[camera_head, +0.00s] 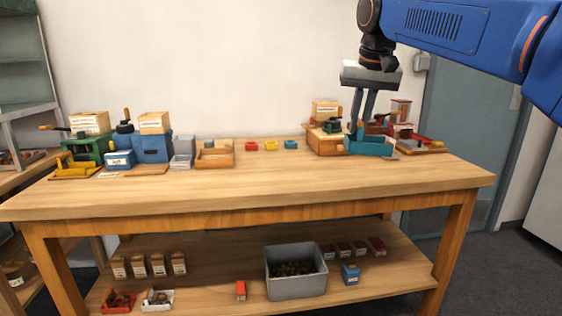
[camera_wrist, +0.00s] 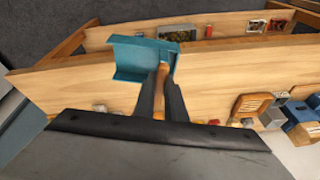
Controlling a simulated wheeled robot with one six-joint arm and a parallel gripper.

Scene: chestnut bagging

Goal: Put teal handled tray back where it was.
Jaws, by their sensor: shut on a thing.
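The teal handled tray (camera_head: 368,147) is at the right end of the bench top, in front of a wooden stand. In the wrist view the tray (camera_wrist: 145,52) is an open, angular teal tray with a brown handle (camera_wrist: 161,76). My gripper (camera_head: 358,126) points down from above and is shut on the handle. The fingers also show around the handle in the wrist view (camera_wrist: 162,88). I cannot tell whether the tray touches the bench top or hangs just above it.
A wooden stand with a green device (camera_head: 329,127) is left of the tray, and another red-and-wood station (camera_head: 413,137) is to its right. Small red, yellow and teal bins (camera_head: 270,146) sit mid-bench. Machines (camera_head: 150,145) fill the left. The bench front (camera_head: 270,180) is clear.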

